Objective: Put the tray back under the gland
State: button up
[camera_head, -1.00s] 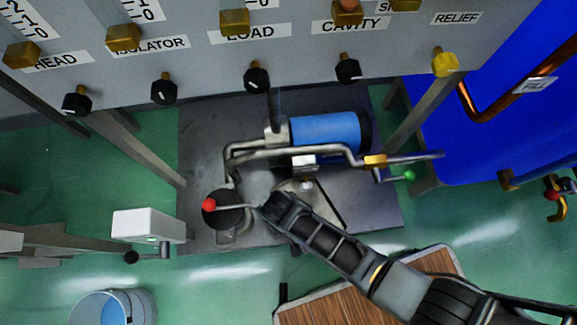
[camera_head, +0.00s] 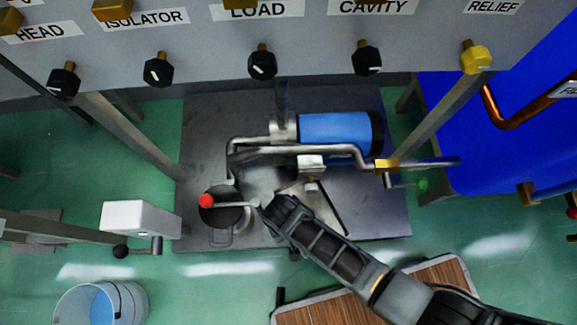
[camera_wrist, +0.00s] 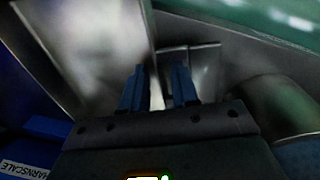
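A pale grey metal piece (camera_head: 258,183), possibly the tray, lies on the dark base plate below the bent pipe, partly hidden by my arm. In the wrist view a broad shiny metal sheet (camera_wrist: 95,45) fills the upper left, and I cannot tell for sure that it is the tray. My gripper (camera_head: 268,207) is low over the base plate, beside the pale piece. In the wrist view its two blue fingers (camera_wrist: 160,85) stand a small gap apart, with a thin pale edge between them. I cannot tell whether they clamp it. The gland itself is not clearly visible.
A blue motor (camera_head: 335,131) and a bent pipe (camera_head: 300,150) stand just behind my gripper. A red-knobbed lever (camera_head: 206,201) is to the left. A white box (camera_head: 138,216), a bucket (camera_head: 100,303) and a wooden-topped stand (camera_head: 440,285) are around the front. Green floor is free front-left.

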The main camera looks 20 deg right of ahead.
jog(key=r+p, duration=0.2)
jog(key=r, duration=0.2)
jog(key=r+p, duration=0.2)
jog(key=r, duration=0.2)
jog(key=a+r+p, duration=0.1)
jog(key=r+p, duration=0.1)
jog(key=r, duration=0.2)
jog(key=shift+s+r, duration=0.1)
jog(key=shift+r, duration=0.05)
jog(key=shift+d, duration=0.1)
jog(key=s+d+r+m+t+y, duration=0.1)
jog(key=s+d+r+t+y, duration=0.2)
jog(key=s+d+r+t, duration=0.8)
jog(key=d+r, duration=0.1)
jog(key=r, duration=0.7)
jog(key=s+d+r+t+h, duration=0.1)
jog(key=s+d+r+t, duration=0.1)
jog(key=r, duration=0.7)
jog(key=s+d+r+m+t+h, duration=0.1)
jog(key=d+r, duration=0.3)
jog(key=r, duration=0.6)
jog(key=shift+s+d+r+t, duration=0.1)
jog(key=shift+s+r+t, duration=0.1)
jog(key=shift+s, duration=0.2)
jog(key=shift+s+r+t, duration=0.15)
jog(key=shift+s+t, duration=0.05)
jog(key=shift+s, duration=0.2)
